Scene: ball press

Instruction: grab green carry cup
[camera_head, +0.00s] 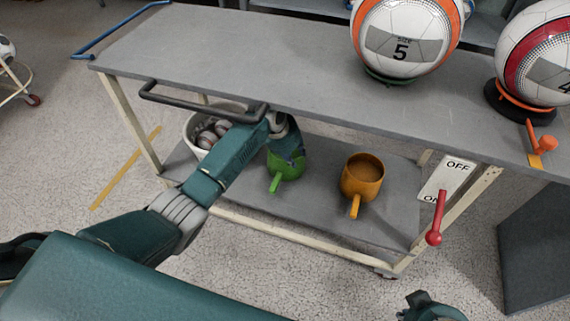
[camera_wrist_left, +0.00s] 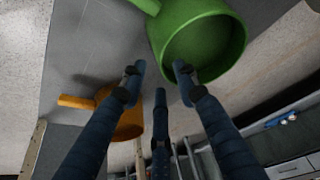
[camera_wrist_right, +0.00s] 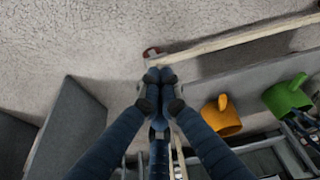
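The green cup (camera_head: 285,168) stands on the lower shelf of the cart, its handle pointing to the front. In the left wrist view the cup (camera_wrist_left: 203,35) is large at the top, with its open mouth towards the camera. My left gripper (camera_head: 284,140) is just above and behind the cup in the head view and hides part of it. Its fingers (camera_wrist_left: 158,74) are spread, one of them overlapping the cup's rim; contact cannot be told. My right gripper (camera_wrist_right: 158,76) has its fingertips together, empty, away from the cup, which shows at the right of that view (camera_wrist_right: 287,97).
An orange cup (camera_head: 362,178) stands right of the green one on the shelf (camera_head: 320,215). A white bucket of balls (camera_head: 190,128) is to the left. A red lever (camera_head: 436,225) is at the cart's right front.

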